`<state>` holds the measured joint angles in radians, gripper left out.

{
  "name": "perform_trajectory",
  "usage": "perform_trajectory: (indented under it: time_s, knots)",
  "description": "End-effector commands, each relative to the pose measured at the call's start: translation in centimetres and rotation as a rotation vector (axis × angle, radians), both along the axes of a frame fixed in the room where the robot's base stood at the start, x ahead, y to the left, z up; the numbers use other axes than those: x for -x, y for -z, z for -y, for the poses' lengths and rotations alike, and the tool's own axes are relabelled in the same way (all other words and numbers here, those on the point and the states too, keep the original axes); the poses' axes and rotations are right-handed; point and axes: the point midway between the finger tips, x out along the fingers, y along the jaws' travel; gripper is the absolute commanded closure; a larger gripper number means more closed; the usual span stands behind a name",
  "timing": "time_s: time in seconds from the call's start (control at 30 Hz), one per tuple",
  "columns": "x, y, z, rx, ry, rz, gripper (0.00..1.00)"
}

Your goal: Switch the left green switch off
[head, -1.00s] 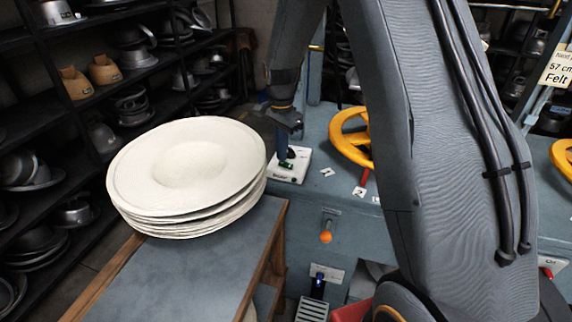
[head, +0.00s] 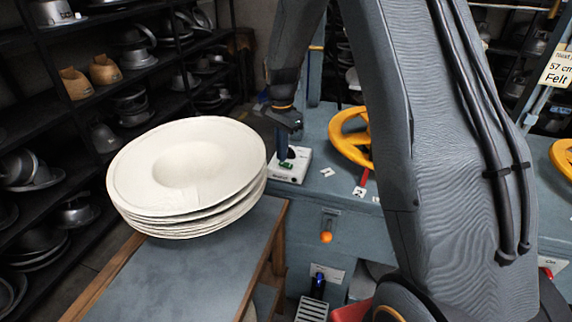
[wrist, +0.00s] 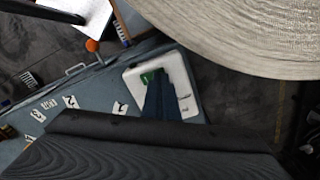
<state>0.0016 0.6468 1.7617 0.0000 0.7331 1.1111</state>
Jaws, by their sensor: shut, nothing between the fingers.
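The left green switch (head: 286,165) sits in a white switch box (head: 298,174) on the left end of the blue-grey press bench. In the wrist view the white box (wrist: 186,87) shows with part of the green switch (wrist: 149,77) beside my fingertips. My gripper (head: 282,156) is shut and empty, pointing down over the box with its tips at the switch. It also shows in the wrist view (wrist: 160,82). I cannot tell whether the tips touch the switch, and the fingers hide part of it.
A stack of cream hat blanks (head: 185,170) stands on a table (head: 200,262) left of the gripper, close by. A yellow handwheel (head: 345,137) is right of the box. An orange-knobbed lever (head: 326,237) is on the bench front. Dark shelves with metal hat moulds line the left.

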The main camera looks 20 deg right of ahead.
Motion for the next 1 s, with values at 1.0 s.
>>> perform_trajectory:
  time_s: [1.0]
  knots:
    - [0.0, 0.95, 0.01, 0.0, 0.0, 0.0, 1.0]
